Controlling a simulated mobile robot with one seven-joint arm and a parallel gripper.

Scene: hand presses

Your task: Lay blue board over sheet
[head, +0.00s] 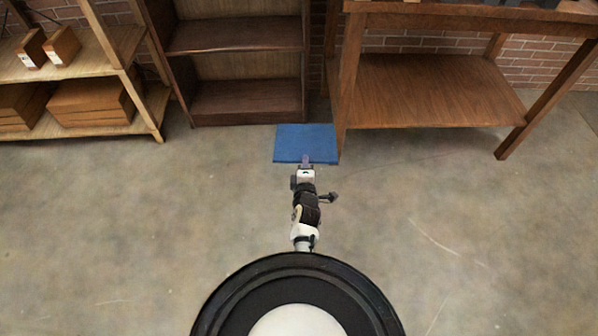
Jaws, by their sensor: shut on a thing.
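The blue board (306,140) is a flat blue rectangle in the head view, held out at the end of my arm. My gripper (306,160) is shut on the middle of the board's near edge. The board looks roughly level and hangs over the floor in front of the shelf and the table. How high it is above the floor I cannot tell. No sheet shows in this view.
A dark wooden shelf (245,88) stands behind the board. A wooden table with a lower shelf (435,90) stands at the back right, its front left leg close by the board. A lighter rack (110,125) holds boxes at the left. The concrete floor (480,220) is clear.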

